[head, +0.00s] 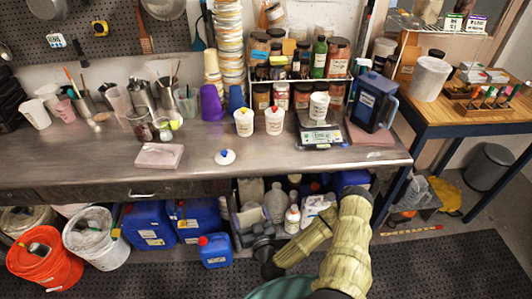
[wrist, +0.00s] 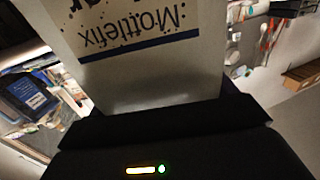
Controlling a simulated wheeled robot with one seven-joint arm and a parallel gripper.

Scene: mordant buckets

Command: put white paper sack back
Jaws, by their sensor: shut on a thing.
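The white paper sack (wrist: 140,80) fills the upper middle of the wrist view. It is pale, with dark upside-down lettering reading "Mottlefix" and a dark blue stripe. My gripper (wrist: 155,108) is shut on its near edge; the dark jaws cross the bottom of that view. The rest of the sack runs out of the top of the frame. In the head view my olive-sleeved arm rises at the lower middle, in front of the under-bench shelf. I cannot make out the gripper or the held sack there.
The steel bench (head: 90,160) holds cups, a scale (head: 322,136) and a blue jug (head: 374,103). Blue canisters (head: 148,224), an orange bucket (head: 45,262) and white bottles (head: 275,202) stand beneath it. A wooden table (head: 455,118) is at right. Dark floor matting (head: 440,265) is clear at lower right.

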